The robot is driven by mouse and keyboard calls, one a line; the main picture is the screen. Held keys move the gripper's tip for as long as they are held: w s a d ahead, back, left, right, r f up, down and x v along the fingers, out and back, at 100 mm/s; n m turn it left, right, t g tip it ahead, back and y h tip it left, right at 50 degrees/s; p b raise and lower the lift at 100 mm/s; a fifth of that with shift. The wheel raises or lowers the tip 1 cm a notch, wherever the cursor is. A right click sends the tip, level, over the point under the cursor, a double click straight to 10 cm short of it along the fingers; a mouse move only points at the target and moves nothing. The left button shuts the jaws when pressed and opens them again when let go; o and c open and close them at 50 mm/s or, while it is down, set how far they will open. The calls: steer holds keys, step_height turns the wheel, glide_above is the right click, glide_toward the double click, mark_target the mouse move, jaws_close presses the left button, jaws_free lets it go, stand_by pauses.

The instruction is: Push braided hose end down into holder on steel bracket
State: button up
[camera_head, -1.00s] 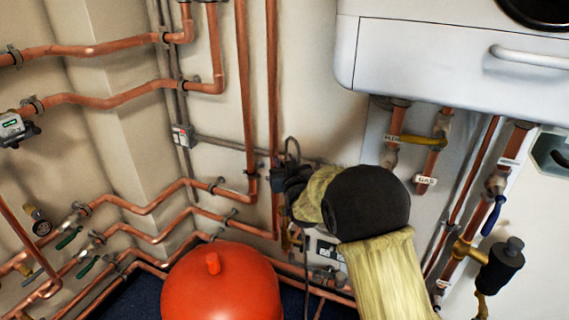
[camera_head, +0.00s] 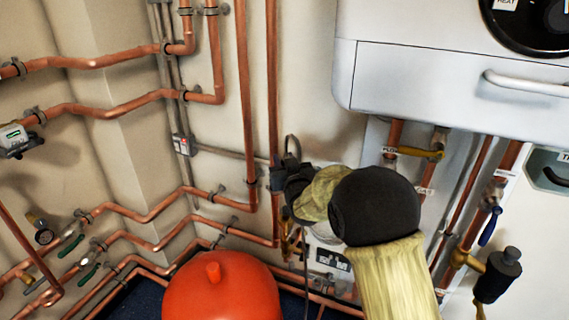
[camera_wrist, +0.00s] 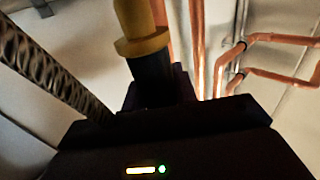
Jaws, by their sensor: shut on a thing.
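In the wrist view my gripper (camera_wrist: 155,88) is shut around a dark sleeve below a yellow brass-coloured collar (camera_wrist: 142,45), which looks like the hose end. The braided hose (camera_wrist: 58,75) slants from the upper left down behind the gripper body.
A red tank (camera_head: 222,290) stands below the gripper. A white boiler (camera_head: 430,75) hangs at the upper right, with pipes and valves under it. Copper pipes (camera_head: 246,90) run close beside the gripper. Brass fittings (camera_head: 290,243) show below it.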

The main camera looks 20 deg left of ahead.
steer(key=shift+r, duration=0.2)
steer(key=d+f+m+t+h, duration=0.3)
steer(key=d+f+m+h, duration=0.3)
steer(key=d+f, duration=1.2)
steer(key=s+d+f+m+h, duration=0.2)
steer(key=s+d+f+h, duration=0.1)
steer(key=d, duration=0.8)
steer(key=s+d+f+m+h, duration=0.2)
steer(key=s+d+h, duration=0.4)
steer(key=d, duration=0.5)
steer(key=shift+s+f+g, duration=0.2)
steer(key=shift+f+g, duration=0.2)
steer(key=shift+f, duration=0.3)
